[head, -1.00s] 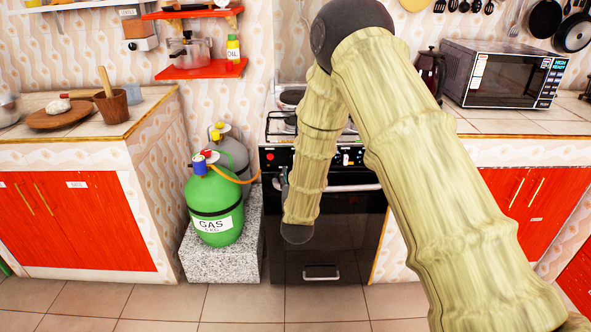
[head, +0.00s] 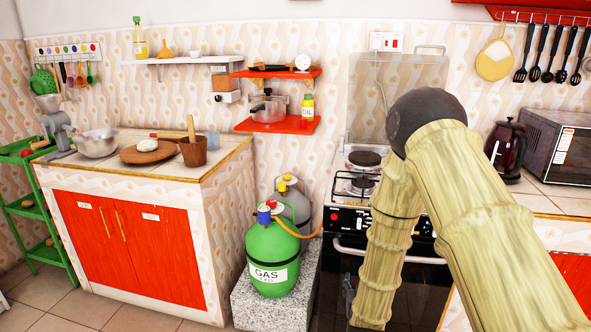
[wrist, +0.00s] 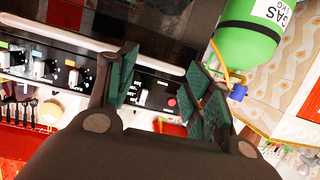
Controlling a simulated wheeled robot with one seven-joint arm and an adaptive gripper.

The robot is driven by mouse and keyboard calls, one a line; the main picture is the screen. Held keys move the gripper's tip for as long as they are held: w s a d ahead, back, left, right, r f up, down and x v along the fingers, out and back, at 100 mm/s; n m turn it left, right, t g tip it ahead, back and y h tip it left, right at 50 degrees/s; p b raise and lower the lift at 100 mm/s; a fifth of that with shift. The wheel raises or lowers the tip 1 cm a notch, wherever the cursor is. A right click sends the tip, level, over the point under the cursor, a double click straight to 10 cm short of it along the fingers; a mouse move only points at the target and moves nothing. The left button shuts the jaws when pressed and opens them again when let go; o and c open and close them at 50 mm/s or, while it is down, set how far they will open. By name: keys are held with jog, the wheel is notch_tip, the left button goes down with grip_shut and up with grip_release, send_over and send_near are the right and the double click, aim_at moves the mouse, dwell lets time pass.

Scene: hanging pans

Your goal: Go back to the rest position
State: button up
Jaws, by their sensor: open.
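My gripper shows in the wrist view (wrist: 160,88), with its dark green finger pads spread apart and nothing between them. Behind it in that view is the front of the black stove, with its row of knobs, and the green gas bottle at the upper right. In the head view my bent arm rises in front of the stove (head: 340,220), with its elbow at the top and its lower link pointing down. The gripper itself is not clearly visible there.
The green gas bottle (head: 273,258) and a grey one (head: 294,205) stand on a stone block (head: 258,312) left of the stove. A counter with red doors (head: 128,246) is at left. A kettle (head: 504,150) and microwave (head: 562,148) stand at right.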

jog(key=s+f+n+g+y+p, duration=0.15)
jog(key=s+f+g, duration=0.35)
jog(key=s, duration=0.6)
jog(key=s+f+m+g+y+p, duration=0.1)
jog(key=s+f+g+p, duration=0.15)
jog(key=s+f, duration=0.6)
jog(key=s+n+g+p, duration=0.1)
jog(key=s+g+p, duration=0.3)
jog(key=s, duration=2.2)
jog(key=a+g+y, duration=0.1)
jog(key=g, duration=0.1)
jog(key=shift+s+f+g+p, duration=0.15)
jog(key=shift+f+g+p, duration=0.05)
jog(key=shift+g+p, duration=0.15)
jog(key=shift+c, duration=0.2)
